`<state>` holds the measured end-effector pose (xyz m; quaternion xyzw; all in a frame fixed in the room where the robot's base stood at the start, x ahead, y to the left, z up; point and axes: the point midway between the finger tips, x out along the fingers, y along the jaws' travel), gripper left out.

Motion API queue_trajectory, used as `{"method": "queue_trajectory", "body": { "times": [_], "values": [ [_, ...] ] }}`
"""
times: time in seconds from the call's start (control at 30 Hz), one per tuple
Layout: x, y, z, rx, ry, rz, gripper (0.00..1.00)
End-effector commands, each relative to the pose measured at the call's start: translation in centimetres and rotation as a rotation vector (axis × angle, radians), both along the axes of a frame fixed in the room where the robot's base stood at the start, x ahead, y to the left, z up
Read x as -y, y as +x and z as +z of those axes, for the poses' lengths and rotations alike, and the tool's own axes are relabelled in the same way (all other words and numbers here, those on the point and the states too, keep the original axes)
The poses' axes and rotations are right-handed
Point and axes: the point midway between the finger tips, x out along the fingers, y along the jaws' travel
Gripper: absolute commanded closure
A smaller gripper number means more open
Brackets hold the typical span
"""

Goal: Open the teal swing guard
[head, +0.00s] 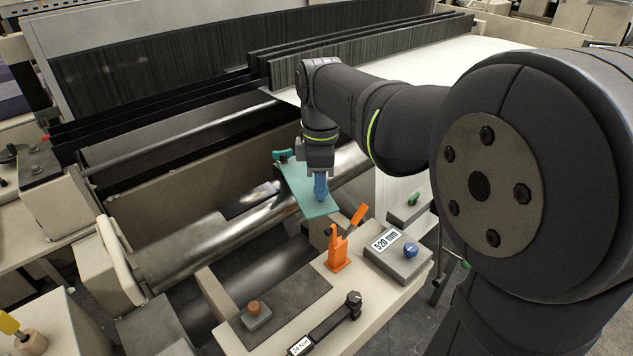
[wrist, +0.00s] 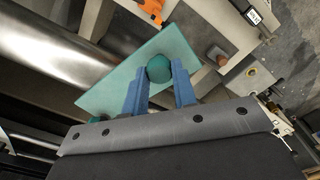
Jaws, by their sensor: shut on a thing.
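The teal swing guard is a flat teal plate (head: 299,192) in the middle of the head view. It slants from a teal hinge piece (head: 283,155) at its upper left down to the lower right, beside the shiny roller. In the wrist view the plate (wrist: 110,92) carries a round teal knob (wrist: 159,70). My gripper (head: 320,194) has blue fingers and points down at the plate's right part. In the wrist view its fingers (wrist: 159,76) are shut on the knob, one on each side. In the head view the fingers hide the knob.
An orange lever clamp (head: 339,250) stands on the beige ledge just in front of the plate. A grey box with a blue knob and "520 mm" label (head: 396,257) is right of it. A black tool (head: 325,325) and a brown-knobbed block (head: 256,316) lie nearer.

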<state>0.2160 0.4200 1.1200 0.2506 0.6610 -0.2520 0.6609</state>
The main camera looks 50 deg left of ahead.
Motion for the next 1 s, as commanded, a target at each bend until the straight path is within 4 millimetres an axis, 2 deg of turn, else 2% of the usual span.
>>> {"method": "queue_trajectory", "body": {
  "times": [0.27,0.3,0.4,0.77,0.87,1.0],
  "values": [
    [-0.2,0.0,0.3,0.004,0.009,0.001,1.00],
    [-0.2,0.0,0.3,0.004,0.009,0.001,0.73],
    [-0.1,0.0,0.3,0.002,0.007,0.000,0.53],
    [-0.1,0.0,0.5,0.002,0.005,0.000,0.53],
    [-0.1,0.0,1.6,0.002,0.005,0.000,0.53],
    [-0.1,0.0,4.5,0.003,0.008,0.000,0.53]
  ]
}}
